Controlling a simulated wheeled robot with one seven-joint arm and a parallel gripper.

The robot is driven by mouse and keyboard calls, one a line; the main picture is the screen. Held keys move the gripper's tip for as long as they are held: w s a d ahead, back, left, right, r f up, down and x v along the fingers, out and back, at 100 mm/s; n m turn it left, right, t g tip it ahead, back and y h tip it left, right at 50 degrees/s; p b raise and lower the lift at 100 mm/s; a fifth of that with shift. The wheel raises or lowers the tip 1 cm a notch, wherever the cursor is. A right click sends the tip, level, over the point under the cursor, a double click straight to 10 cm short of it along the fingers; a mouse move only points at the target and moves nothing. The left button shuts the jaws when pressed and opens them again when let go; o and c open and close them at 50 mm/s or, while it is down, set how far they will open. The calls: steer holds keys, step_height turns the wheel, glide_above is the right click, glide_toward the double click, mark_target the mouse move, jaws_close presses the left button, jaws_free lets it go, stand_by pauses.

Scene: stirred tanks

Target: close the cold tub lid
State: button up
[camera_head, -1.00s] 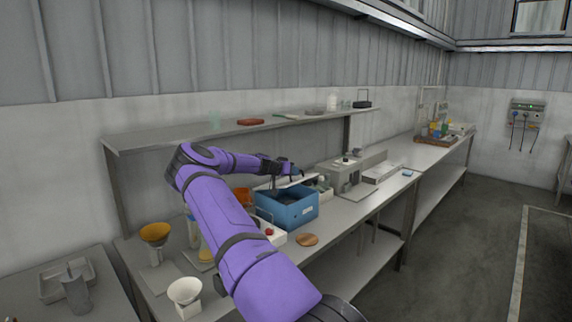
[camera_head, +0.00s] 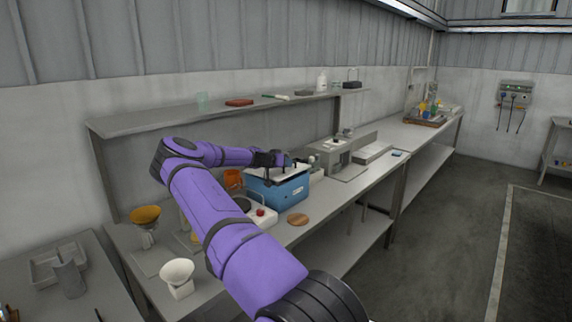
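The cold tub (camera_head: 281,194) is a blue box with a small white label on its front, standing on the long grey bench. Its pale lid (camera_head: 268,174) lies across the top and looks flat or nearly flat; I cannot tell whether it is fully seated. My gripper (camera_head: 289,163) is just above the lid at its back right part, touching it or very close. The fingers are small and dark in this view, so their opening cannot be made out. The inside of the tub is hidden by the lid.
A white hotplate with a red knob (camera_head: 260,212) and a round wooden disc (camera_head: 298,219) are in front of the tub. A grey instrument (camera_head: 347,153) stands to its right. A shelf (camera_head: 225,112) runs behind and above. White and orange funnels stand at left.

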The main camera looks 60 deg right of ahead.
steer(key=o, duration=0.4)
steer(key=shift+s+r, duration=0.1)
steer(key=shift+s, duration=0.15)
steer(key=shift+o, duration=0.2)
steer(key=shift+w, duration=0.1)
steer(key=shift+w+a+r, duration=0.1)
steer(key=shift+w+a, duration=0.05)
steer(key=shift+a, duration=0.2)
steer(key=v, duration=1)
steer(key=shift+c, duration=0.2)
